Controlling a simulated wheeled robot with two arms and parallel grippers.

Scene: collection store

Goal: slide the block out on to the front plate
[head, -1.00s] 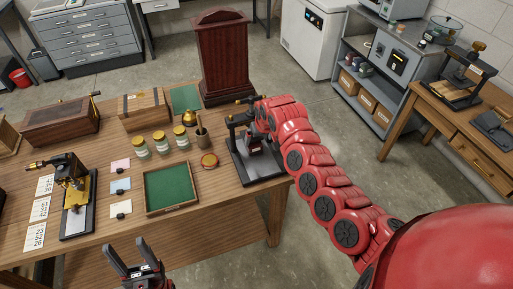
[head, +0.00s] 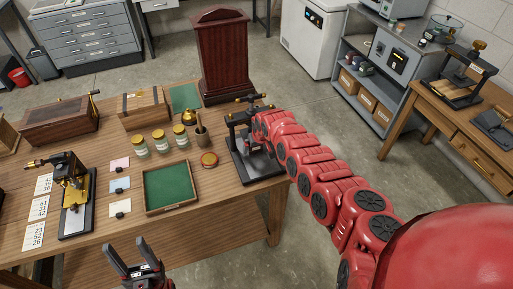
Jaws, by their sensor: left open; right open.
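A small black press (head: 236,122) stands at the right end of the wooden table, with a crossbar and brass-coloured knobs on top. Its flat dark front plate (head: 263,170) looks bare along the near edge. My red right arm reaches in from the right, and my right gripper (head: 246,142) is at the press, low under the crossbar. It is open; its fingers are small and partly covered by my arm. I cannot clearly tell the block from the dark parts there, nor whether the fingers touch it. My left gripper (head: 133,262) is open and empty in front of the table.
Another black-and-brass device (head: 72,190) is at the left. The table's right edge is close beside the press.

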